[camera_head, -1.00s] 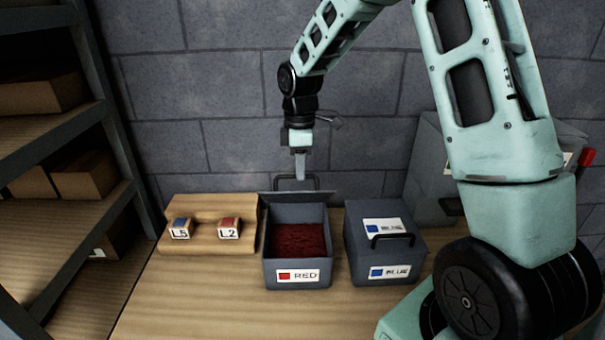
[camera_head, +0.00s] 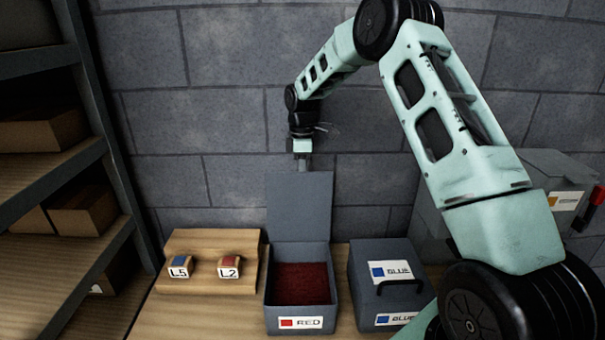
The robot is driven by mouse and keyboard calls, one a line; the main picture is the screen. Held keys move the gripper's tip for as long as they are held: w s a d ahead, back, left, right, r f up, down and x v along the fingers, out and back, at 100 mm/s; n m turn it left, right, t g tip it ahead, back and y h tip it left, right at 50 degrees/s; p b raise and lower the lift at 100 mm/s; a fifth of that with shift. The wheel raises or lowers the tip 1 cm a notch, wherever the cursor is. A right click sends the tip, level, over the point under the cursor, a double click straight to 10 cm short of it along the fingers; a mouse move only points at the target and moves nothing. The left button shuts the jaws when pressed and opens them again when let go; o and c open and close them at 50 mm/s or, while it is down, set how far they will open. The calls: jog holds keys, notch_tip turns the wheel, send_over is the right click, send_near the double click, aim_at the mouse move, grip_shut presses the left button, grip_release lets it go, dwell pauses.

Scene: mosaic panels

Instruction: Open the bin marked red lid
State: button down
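The bin marked RED (camera_head: 301,323) stands on the wooden table, with dark red material (camera_head: 301,284) inside. Its grey lid (camera_head: 300,206) stands upright at the bin's back edge, so the bin is open at the top. My gripper (camera_head: 303,164) is at the top edge of the raised lid, partly hidden behind it. The fingertips are hidden, so I cannot tell whether it is open or shut, or whether it touches the lid.
A shut bin marked BLUE (camera_head: 385,272) stands close on the right. A wooden stand (camera_head: 213,245) with two blocks, L5 (camera_head: 180,266) and L2 (camera_head: 229,266), is on the left. A shelf (camera_head: 60,170) holds boxes at far left. A grey container (camera_head: 552,178) is at right, behind my arm.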

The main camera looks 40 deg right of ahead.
jog(key=shift+w+d+f, duration=0.5)
jog(key=shift+f, duration=0.1)
jog(key=c, duration=1.5)
grip_release()
jog(key=shift+r, duration=0.1)
jog(key=shift+w, duration=0.1)
jog(key=shift+r, duration=0.1)
jog(key=r+b, duration=0.1)
jog(key=r, duration=0.3)
jog(key=r+b, duration=0.1)
jog(key=r, duration=0.3)
jog(key=r+b, duration=0.1)
jog(key=r, duration=0.3)
jog(key=shift+w+d+b, duration=0.25)
jog(key=shift+w+b, duration=0.05)
jog(key=shift+w, duration=0.1)
jog(key=shift+f, duration=0.1)
